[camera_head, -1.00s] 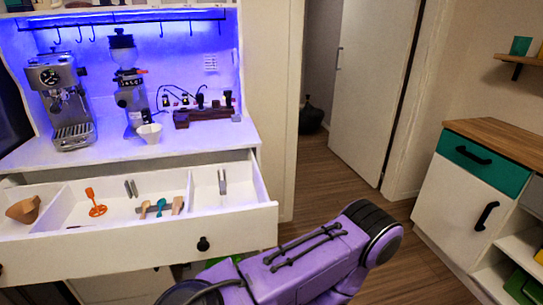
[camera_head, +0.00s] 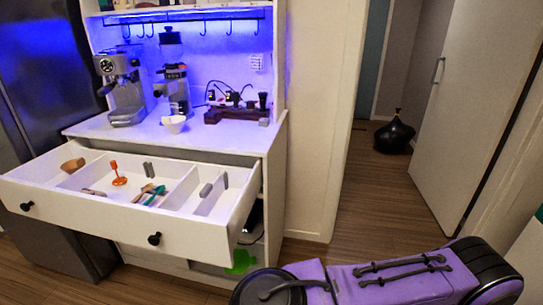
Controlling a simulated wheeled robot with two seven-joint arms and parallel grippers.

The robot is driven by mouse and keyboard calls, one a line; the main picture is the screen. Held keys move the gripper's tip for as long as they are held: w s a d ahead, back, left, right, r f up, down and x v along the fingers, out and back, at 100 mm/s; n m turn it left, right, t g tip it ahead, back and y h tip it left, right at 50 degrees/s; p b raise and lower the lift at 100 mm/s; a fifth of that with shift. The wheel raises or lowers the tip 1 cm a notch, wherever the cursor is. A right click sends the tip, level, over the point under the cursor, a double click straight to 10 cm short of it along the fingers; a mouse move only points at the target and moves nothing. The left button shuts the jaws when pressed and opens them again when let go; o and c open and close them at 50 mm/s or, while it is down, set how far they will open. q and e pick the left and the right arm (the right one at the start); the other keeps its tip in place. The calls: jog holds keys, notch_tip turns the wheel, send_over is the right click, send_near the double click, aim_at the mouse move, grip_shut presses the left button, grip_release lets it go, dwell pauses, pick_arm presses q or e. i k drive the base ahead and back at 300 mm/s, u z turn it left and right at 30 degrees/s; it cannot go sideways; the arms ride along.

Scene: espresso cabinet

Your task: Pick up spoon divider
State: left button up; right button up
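The open white drawer (camera_head: 95,216) of the espresso cabinet is at the left, split by thin white walls. Its middle section holds an orange tool (camera_head: 118,176), a small grey piece (camera_head: 148,169) and several spoon-like utensils, one with a teal handle (camera_head: 157,194). A second grey piece (camera_head: 206,189) stands in the right section. A brown wooden piece (camera_head: 73,165) lies in the left section. I cannot tell which part is the spoon divider. Neither gripper is in view. A purple part of my body fills the lower right, apart from the drawer in the picture.
An espresso machine (camera_head: 121,90), a grinder (camera_head: 175,88) and a white cup (camera_head: 173,123) stand on the counter above the drawer. A dark fridge (camera_head: 45,90) is at the left. Open floor lies right of the cabinet, with a black vase-like object (camera_head: 394,136) by the doorway.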

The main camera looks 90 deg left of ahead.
aim_at(210, 193)
jog(key=u, duration=2.4)
